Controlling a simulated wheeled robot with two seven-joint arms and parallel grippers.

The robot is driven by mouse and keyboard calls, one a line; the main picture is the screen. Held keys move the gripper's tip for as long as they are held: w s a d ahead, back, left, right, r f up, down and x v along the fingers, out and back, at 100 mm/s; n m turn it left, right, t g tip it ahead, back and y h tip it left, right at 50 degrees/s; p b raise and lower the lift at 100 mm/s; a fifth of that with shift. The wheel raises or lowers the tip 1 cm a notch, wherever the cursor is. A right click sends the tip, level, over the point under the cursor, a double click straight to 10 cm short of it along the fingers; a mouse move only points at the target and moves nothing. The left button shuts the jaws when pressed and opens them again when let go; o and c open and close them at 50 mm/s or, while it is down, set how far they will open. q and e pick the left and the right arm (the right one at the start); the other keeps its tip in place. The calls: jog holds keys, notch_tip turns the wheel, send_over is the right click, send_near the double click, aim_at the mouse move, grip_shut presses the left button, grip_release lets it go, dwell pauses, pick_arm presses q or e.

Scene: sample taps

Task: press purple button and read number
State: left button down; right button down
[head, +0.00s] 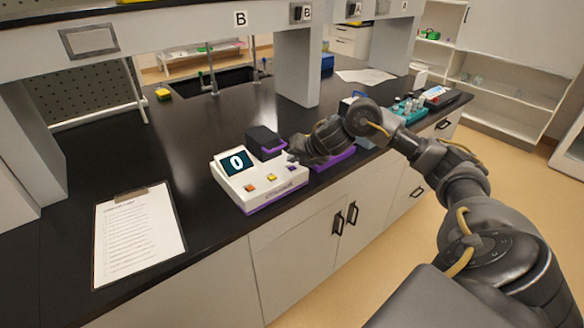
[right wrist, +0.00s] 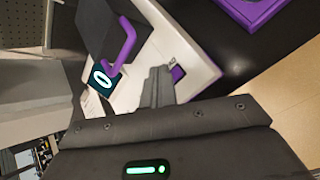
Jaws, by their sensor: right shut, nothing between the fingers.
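A white device (head: 262,185) with a purple base sits near the counter's front edge. Its dark screen (head: 234,163) reads 0; the screen also shows, tilted, in the right wrist view (right wrist: 101,80). Along its front are an orange button (head: 249,188), a yellow button (head: 271,178) and a purple button (head: 291,168). My right gripper (head: 291,157) is shut and empty, just above the purple-button end. In the right wrist view its fingertips (right wrist: 158,72) are beside the purple button (right wrist: 178,73), partly covering it. I cannot tell whether they touch. My left gripper is not in view.
A clipboard with paper (head: 137,234) lies to the left. A purple object (head: 335,158) is right of the device, partly behind my arm. The counter behind is mostly clear.

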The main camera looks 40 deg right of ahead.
jog(key=shift+f, duration=0.2)
dwell(0.7)
jog(key=shift+f+b, duration=0.25)
jog(key=shift+b, duration=0.05)
jog(key=shift+f+b, duration=0.3)
jog(key=shift+f, duration=0.1)
dwell(0.6)
jog(key=shift+r, duration=0.1)
jog(key=shift+r+p, duration=0.75)
jog(key=shift+p, duration=0.05)
notch_tip(320, 180, up, 5)
jog(key=p, duration=0.5)
dwell(0.3)
